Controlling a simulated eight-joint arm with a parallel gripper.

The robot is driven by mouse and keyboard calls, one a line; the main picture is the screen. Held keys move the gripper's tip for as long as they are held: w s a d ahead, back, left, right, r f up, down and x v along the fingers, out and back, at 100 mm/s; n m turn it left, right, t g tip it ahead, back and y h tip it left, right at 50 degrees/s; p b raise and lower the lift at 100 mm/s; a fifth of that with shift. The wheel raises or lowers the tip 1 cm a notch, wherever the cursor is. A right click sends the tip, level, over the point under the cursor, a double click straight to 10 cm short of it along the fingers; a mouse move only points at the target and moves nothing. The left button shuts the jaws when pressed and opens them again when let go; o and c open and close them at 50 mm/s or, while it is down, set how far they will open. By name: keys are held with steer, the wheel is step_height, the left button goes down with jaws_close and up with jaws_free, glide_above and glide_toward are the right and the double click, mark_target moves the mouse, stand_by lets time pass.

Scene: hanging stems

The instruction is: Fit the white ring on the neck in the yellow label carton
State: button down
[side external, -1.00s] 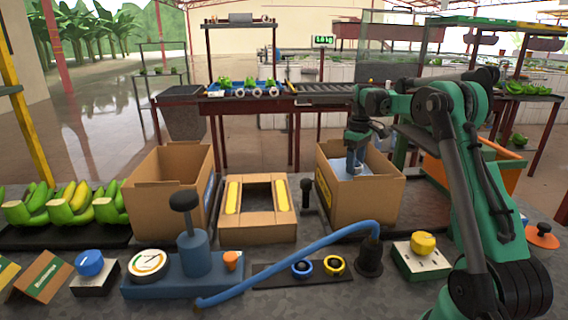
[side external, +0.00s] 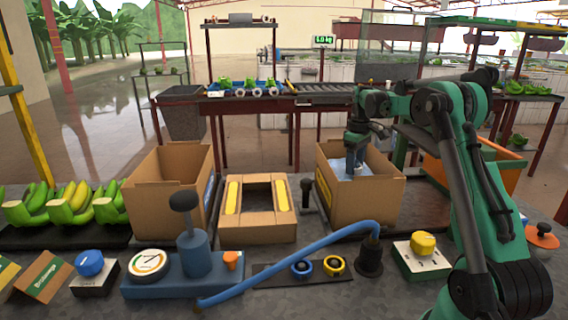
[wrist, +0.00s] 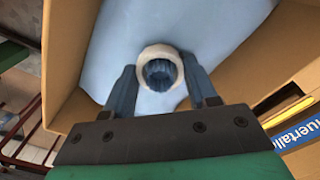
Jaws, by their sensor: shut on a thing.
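The white ring (wrist: 160,68) sits in the middle of the wrist view, with the blue gathered neck (wrist: 160,73) showing inside its opening. Pale blue liner film (wrist: 100,45) spreads around it inside the carton (wrist: 262,88). My gripper (wrist: 162,88) has one blue finger on each side of the ring and is shut on it. In the side view my gripper (side external: 350,172) points down into the open right carton (side external: 362,205), over the blue liner (side external: 338,165). The carton's front wall hides the lower part, and the ring is not visible there.
A second open carton (side external: 165,208) stands at the left. A low carton frame with yellow strips (side external: 258,230) lies between the two. A blue hose (side external: 300,245), a pump (side external: 194,252) and knobs occupy the front. The right carton's walls closely surround my gripper.

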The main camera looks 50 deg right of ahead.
steer(key=shift+f, duration=0.45)
jaws_free()
stand_by(0.4)
steer(key=shift+r, duration=0.25)
stand_by(0.3)
steer(key=shift+r, duration=1.25)
step_height(320, 180, up, 9)
steer(key=shift+f, duration=0.2)
stand_by(0.6)
